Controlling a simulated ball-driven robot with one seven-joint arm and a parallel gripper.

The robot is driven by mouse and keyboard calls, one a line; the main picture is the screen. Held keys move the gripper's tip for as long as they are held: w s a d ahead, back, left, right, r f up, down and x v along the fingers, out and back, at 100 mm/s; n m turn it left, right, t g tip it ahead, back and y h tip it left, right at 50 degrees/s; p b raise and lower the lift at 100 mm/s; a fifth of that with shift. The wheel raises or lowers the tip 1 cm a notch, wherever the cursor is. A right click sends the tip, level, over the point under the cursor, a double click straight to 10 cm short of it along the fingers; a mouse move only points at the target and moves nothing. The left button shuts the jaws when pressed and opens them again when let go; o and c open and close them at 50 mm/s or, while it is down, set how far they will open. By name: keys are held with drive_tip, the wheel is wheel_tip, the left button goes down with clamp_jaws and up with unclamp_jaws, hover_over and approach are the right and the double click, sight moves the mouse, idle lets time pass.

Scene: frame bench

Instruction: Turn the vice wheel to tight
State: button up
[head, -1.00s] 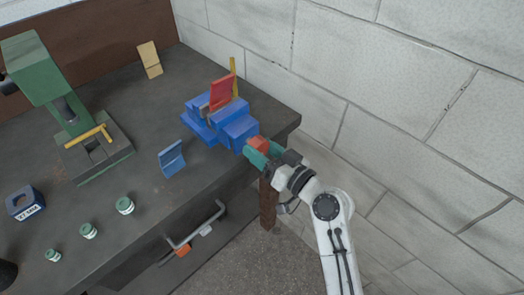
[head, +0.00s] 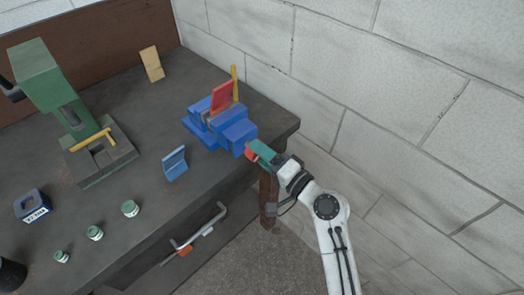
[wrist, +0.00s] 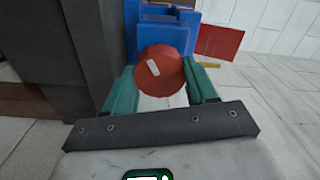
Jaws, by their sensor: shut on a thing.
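The blue vice (head: 237,133) is at the right end of the bench. Its red round wheel (wrist: 160,70) faces my wrist camera and bears a short white mark, tilted from upper left to lower right. In the head view only a small red part of the wheel (head: 250,153) shows beside a teal finger. My gripper (head: 257,152) is shut on the wheel, with one teal finger on each side of it in the wrist view. A red plate (head: 222,98) stands upright at the vice's jaws. The vice's screw is hidden.
A yellow upright piece (head: 235,83) stands behind the vice. A blue bracket (head: 174,164), several green-lidded jars and a green press (head: 40,75) are to the left on the bench (head: 150,110). A block wall (head: 420,130) is close on the right.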

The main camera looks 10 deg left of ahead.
drive_tip(key=shift+s+d+f+m+p, duration=0.15)
drive_tip(key=shift+m+p, duration=1.45)
drive_tip(key=shift+m, duration=2.3)
drive_tip(key=shift+w+f+m+p, duration=0.1)
drive_tip(key=shift+m+p, duration=1.5)
drive_tip(key=shift+m, duration=2.3)
drive_tip(key=shift+s+d+f+m+p, duration=0.15)
drive_tip(key=shift+m+p, duration=1.45)
drive_tip(key=shift+m, duration=2.3)
drive_tip(key=shift+a, duration=0.1)
drive_tip(key=o, duration=0.8)
drive_tip(key=shift+w, duration=0.1)
drive_tip(key=shift+o, duration=1.2)
drive_tip(key=shift+a+r, duration=0.1)
drive_tip(key=shift+r, duration=0.15)
drive_tip(key=b+v, duration=0.1)
drive_tip(key=v, duration=1)
